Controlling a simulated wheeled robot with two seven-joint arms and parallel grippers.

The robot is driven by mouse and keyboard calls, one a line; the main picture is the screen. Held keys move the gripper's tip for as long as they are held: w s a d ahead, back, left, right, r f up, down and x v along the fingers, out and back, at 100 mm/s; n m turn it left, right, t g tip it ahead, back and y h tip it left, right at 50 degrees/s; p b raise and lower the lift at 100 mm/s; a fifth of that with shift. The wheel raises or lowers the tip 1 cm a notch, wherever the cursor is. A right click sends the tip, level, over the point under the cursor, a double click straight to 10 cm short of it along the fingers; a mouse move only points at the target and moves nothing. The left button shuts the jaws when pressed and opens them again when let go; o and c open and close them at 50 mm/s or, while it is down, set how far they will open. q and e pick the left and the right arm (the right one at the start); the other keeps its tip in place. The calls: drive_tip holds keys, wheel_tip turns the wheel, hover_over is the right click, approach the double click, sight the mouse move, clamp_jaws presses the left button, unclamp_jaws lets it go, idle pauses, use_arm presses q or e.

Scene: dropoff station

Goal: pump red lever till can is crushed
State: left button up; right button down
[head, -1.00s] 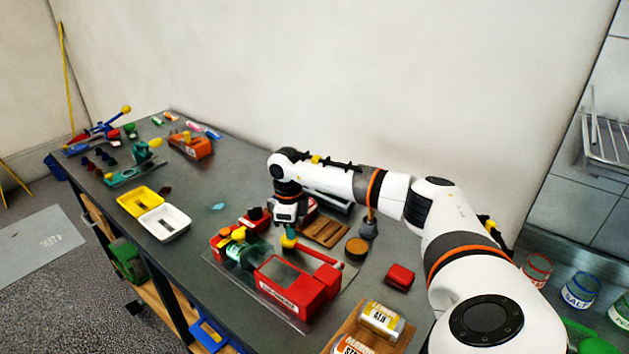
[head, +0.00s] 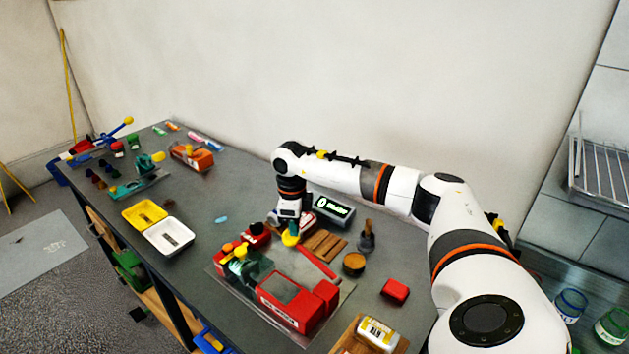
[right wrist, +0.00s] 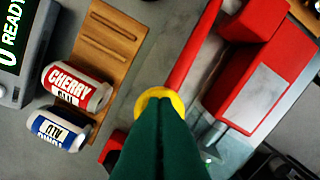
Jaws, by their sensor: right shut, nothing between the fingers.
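The red can crusher (head: 284,300) sits on a clear plate on the bench, with a chamber of grey and red surfaces on top. Its red lever (head: 318,263) slopes from the crusher's right end toward the back left and ends in a yellow knob (head: 290,239). My right gripper (head: 291,231), with green fingers, is shut and empty at the knob. In the right wrist view the lever (right wrist: 196,45) runs up from the knob (right wrist: 160,98), which the fingers (right wrist: 158,130) partly cover. I cannot tell whether they touch. No can is visible in the crusher. My left gripper is out of view.
A dark box reading READY (head: 333,208) stands behind my right gripper. A cherry can (right wrist: 76,88) and a blue can (right wrist: 60,128) lie by a wooden rack (right wrist: 112,45). Another can (head: 379,334) lies at the front right. A red block (head: 395,290) is nearby.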

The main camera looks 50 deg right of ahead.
sight(292, 238)
drive_tip(key=shift+w+a+f+b, duration=0.1)
drive_tip(key=shift+f+b, duration=0.4)
drive_tip(key=shift+f, duration=0.1)
drive_tip(key=shift+w+a+f+b, duration=0.1)
drive_tip(key=shift+f+b, duration=0.35)
drive_tip(key=shift+f, duration=0.15)
drive_tip(key=shift+w+f, duration=0.15)
drive_tip(key=shift+f, duration=0.15)
drive_tip(key=shift+f+b, duration=0.5)
drive_tip(key=shift+f, duration=0.1)
drive_tip(key=shift+w+f+b, duration=0.1)
drive_tip(key=shift+f+b, duration=0.35)
drive_tip(key=shift+f, duration=0.35)
